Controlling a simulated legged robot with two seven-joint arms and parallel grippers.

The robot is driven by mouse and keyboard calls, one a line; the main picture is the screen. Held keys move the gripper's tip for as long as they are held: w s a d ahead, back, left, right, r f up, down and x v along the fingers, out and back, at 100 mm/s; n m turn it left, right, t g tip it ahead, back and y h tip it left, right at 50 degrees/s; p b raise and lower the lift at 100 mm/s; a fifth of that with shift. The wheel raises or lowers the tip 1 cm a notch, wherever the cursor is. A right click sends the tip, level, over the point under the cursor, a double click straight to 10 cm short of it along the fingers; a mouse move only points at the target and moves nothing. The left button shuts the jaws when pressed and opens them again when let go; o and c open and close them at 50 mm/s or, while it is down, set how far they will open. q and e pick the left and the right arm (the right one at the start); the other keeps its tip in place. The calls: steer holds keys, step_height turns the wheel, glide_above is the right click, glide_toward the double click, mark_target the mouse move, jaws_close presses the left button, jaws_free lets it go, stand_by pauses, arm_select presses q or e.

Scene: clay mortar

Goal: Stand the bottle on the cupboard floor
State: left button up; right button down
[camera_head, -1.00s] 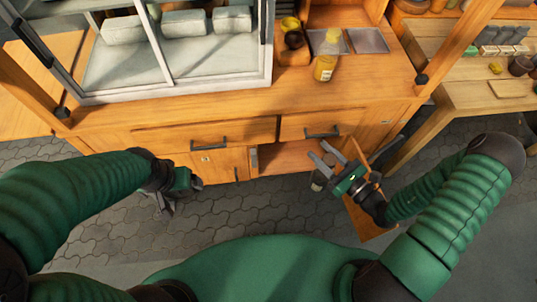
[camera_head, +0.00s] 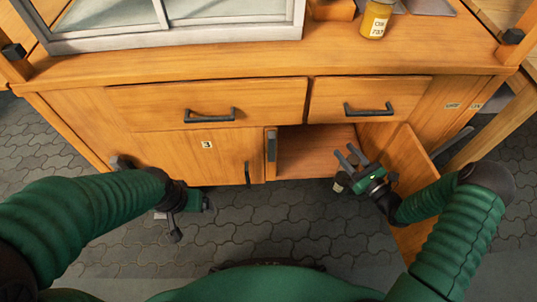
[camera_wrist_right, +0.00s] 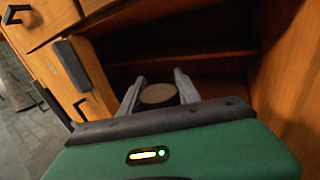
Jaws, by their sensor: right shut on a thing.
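My right gripper (camera_head: 350,158) is shut on a bottle (camera_head: 340,186) in front of the open cupboard (camera_head: 315,150). Most of the bottle is hidden below the gripper; a pale label shows. In the right wrist view, the bottle's dark round cap (camera_wrist_right: 158,95) sits between the two grey fingers, facing the dark cupboard interior (camera_wrist_right: 190,60).
The open cupboard door (camera_head: 405,165) stands close to the right of my right gripper. Two closed drawers with dark handles are above. Another bottle, yellowish and labelled (camera_head: 375,18), stands on the counter. A glass-fronted case (camera_head: 180,25) stands at the back left.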

steer(key=w+a+f+b, duration=0.2)
steer(key=w+b, duration=0.3)
steer(key=w, duration=0.4)
steer(key=w+a+f+m+h+b, duration=0.1)
steer(key=w+a+f+b, duration=0.2)
steer(key=w+b, duration=0.3)
steer(key=w+a, duration=0.1)
steer(key=w, duration=0.2)
steer(key=shift+w+t+h+b, duration=0.2)
steer(key=shift+t+h+b, duration=0.1)
steer(key=shift+t, duration=0.1)
steer(key=c, duration=0.9)
jaws_free()
steer(key=shift+o, duration=0.2)
steer(key=shift+r, duration=0.1)
